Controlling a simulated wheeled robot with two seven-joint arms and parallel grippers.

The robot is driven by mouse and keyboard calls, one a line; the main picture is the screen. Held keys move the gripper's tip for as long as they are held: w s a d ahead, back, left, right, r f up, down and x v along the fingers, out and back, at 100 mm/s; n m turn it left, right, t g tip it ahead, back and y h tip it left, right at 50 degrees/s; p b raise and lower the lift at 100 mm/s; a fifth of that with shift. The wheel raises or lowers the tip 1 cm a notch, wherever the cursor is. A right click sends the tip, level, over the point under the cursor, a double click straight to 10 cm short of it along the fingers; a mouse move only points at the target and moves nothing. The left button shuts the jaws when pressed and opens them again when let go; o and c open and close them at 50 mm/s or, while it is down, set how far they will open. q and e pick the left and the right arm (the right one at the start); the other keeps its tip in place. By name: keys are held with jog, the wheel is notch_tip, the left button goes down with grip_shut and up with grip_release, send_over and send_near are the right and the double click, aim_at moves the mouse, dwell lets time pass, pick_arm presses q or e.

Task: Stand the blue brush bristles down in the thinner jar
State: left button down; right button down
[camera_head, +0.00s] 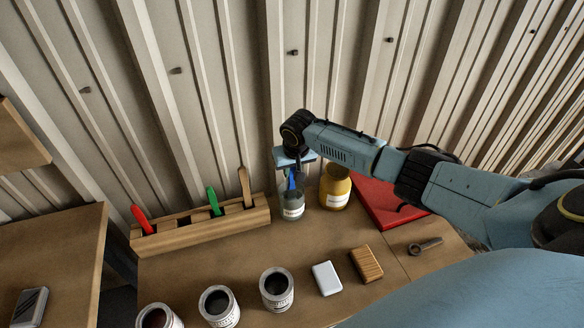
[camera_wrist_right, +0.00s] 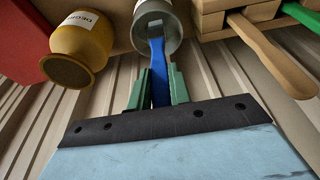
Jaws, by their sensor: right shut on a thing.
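The blue brush (camera_head: 291,181) is held upright by my right gripper (camera_head: 290,170) over the clear grey thinner jar (camera_head: 292,206). In the right wrist view the blue handle (camera_wrist_right: 158,72) runs between the two green fingers of my right gripper (camera_wrist_right: 158,86), which are shut on it. Its far end reaches into the mouth of the jar (camera_wrist_right: 170,20). The bristles are hidden, so I cannot tell how deep they are. My left gripper is not in view.
A yellow jar (camera_head: 335,187) stands close right of the thinner jar, with a red box (camera_head: 385,203) beyond. A wooden rack (camera_head: 200,228) with red, green and wooden handles is at left. Several cans, a white block (camera_head: 327,278) and a wooden block (camera_head: 366,264) line the front.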

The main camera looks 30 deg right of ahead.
jog(key=c, duration=1.2)
grip_release()
jog(key=d+p+v, duration=0.1)
jog(key=v, duration=1.2)
jog(key=shift+a+r, duration=0.2)
jog(key=shift+a, duration=0.3)
